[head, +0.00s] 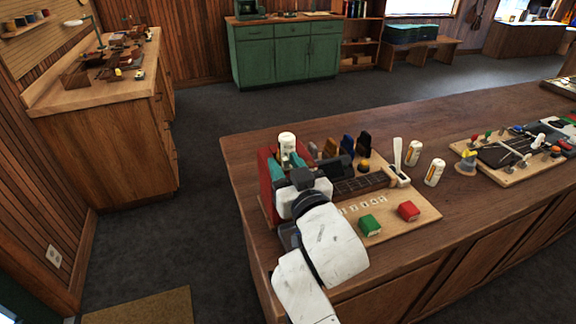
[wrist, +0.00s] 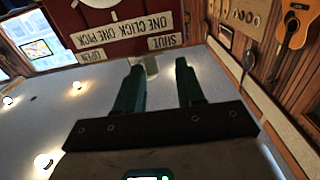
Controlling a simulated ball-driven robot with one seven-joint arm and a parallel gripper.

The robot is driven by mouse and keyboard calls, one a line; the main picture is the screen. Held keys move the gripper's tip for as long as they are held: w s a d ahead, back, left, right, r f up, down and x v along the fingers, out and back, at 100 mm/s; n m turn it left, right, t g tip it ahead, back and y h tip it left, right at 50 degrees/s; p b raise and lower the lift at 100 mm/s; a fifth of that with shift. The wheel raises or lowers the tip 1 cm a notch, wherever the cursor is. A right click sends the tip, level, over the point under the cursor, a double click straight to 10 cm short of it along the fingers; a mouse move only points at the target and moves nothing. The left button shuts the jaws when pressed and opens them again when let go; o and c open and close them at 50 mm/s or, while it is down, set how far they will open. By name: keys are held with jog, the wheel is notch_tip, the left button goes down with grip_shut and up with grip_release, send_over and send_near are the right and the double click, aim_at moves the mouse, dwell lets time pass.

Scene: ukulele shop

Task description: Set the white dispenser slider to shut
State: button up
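The red dispenser (head: 266,172) stands at the left end of the wooden board, partly hidden by my arm. In the wrist view its red front (wrist: 120,16) appears upside down, with "OPEN", "SHUT" and "ONE CLICK ONE PICK" labels. A small pale block (wrist: 149,65), apparently the white slider, sits at the panel's edge, nearer the "SHUT" label (wrist: 166,42) than the "OPEN" label (wrist: 91,56). My gripper (wrist: 160,70) is open, with the block between its dark green fingers, closer to the left one. I cannot tell whether they touch. In the head view my gripper (head: 289,165) is at the dispenser.
A second board (head: 492,178) with small parts lies further right. The counter's front strip is clear.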

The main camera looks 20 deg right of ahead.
jog(key=shift+d, duration=0.1)
jog(key=shift+s+f, duration=0.1)
jog(key=shift+s, duration=0.2)
jog(key=s+b, duration=0.2)
jog(key=s, duration=0.8)
jog(key=shift+s, duration=0.1)
